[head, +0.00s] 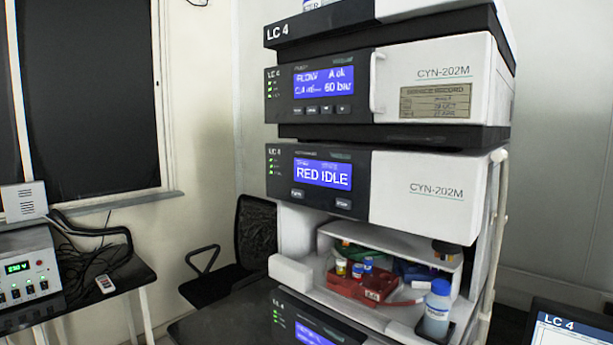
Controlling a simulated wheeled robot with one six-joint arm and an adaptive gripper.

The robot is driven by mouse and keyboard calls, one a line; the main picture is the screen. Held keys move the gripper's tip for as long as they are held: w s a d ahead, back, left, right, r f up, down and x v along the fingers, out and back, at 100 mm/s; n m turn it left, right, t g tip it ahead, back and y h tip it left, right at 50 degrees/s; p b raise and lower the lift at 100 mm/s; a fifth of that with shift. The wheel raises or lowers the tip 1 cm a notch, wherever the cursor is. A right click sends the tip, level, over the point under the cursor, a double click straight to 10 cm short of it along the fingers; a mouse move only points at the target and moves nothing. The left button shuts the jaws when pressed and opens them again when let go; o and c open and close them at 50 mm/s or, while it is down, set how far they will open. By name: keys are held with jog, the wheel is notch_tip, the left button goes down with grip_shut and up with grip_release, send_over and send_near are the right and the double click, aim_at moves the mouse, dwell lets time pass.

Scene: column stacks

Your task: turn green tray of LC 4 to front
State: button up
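The LC 4 stack stands right of centre in the head view. Its open sampler bay (390,241) holds coloured trays. The red tray (346,287) is at the front and carries a few small vials with white, yellow and blue parts. The green tray (347,251) is behind it at the back left, mostly hidden by the red tray and the bay. A blue tray (414,271) is at the back right, partly hidden. The module display (322,174) above the bay reads "RED IDLE". My gripper is not in view.
A blue-capped bottle (438,308) stands at the bay's front right. Another module with a blue display (313,333) is below. A black chair (254,235) is left of the stack. A side table with an instrument (30,275) is at far left. A monitor (565,330) is at lower right.

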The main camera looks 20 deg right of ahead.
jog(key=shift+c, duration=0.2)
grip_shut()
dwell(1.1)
